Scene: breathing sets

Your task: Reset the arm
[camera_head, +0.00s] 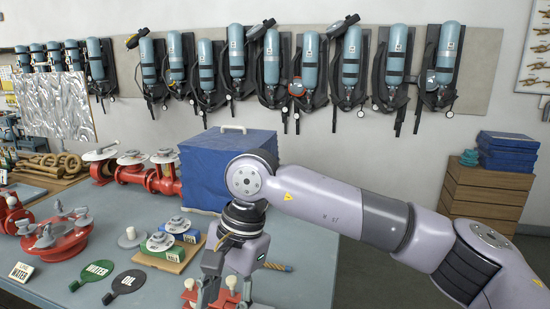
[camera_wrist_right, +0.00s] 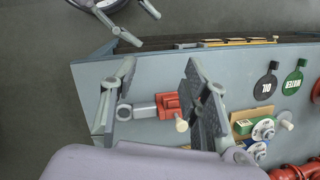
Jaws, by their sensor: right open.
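My right arm reaches in from the right in the head view, and its gripper (camera_head: 222,290) points down over the near part of the grey-blue table (camera_head: 305,262). In the right wrist view, the gripper (camera_wrist_right: 155,106) has its two fingers wide apart. A small red fitting (camera_wrist_right: 168,105) with a pale knob shows between the fingers; I cannot tell its height relative to them, and no grip on it is visible. What looks like part of my left gripper (camera_wrist_right: 128,22) shows at the top of the wrist view, cut by the edge. It is not in the head view.
A blue case (camera_head: 205,165) stands behind my right arm. Red valve parts (camera_head: 60,235), boxes (camera_head: 163,250) and WATER and OIL tags (camera_head: 125,283) lie on the left. Wooden drawers (camera_head: 485,195) stand at the right. Breathing sets (camera_head: 270,60) hang on the wall.

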